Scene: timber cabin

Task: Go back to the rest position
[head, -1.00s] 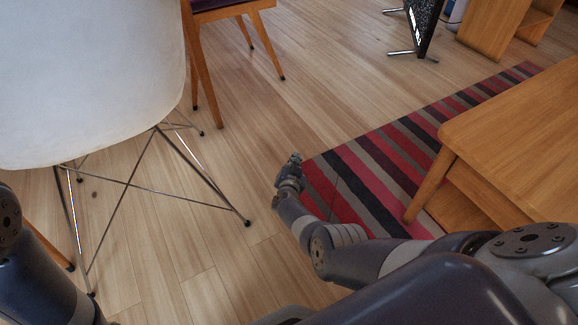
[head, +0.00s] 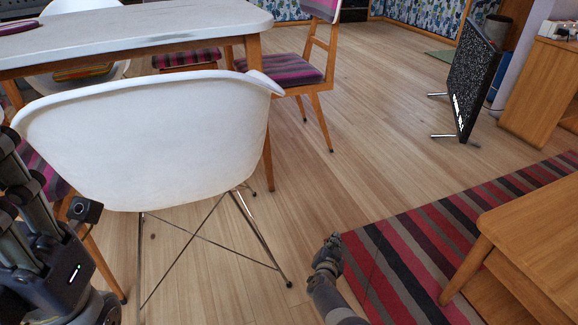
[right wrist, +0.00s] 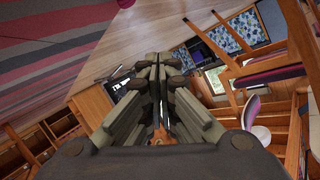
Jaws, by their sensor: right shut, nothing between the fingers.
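My right gripper (head: 328,248) hangs low over the wooden floor beside the striped rug's corner, small and seen from above. In the right wrist view its fingers (right wrist: 158,72) are together with nothing held between them. My left gripper (head: 18,180) is at the left edge of the head view, raised beside the white chair (head: 150,135). Its fingers are partly cut off by the picture edge, so its opening does not show.
A pale-topped table (head: 150,30) stands behind the white chair, with a striped-seat wooden chair (head: 290,72) at its right. A striped rug (head: 410,250) and wooden low table (head: 535,235) are at right. A black panel on feet (head: 472,78) stands behind. Floor between is clear.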

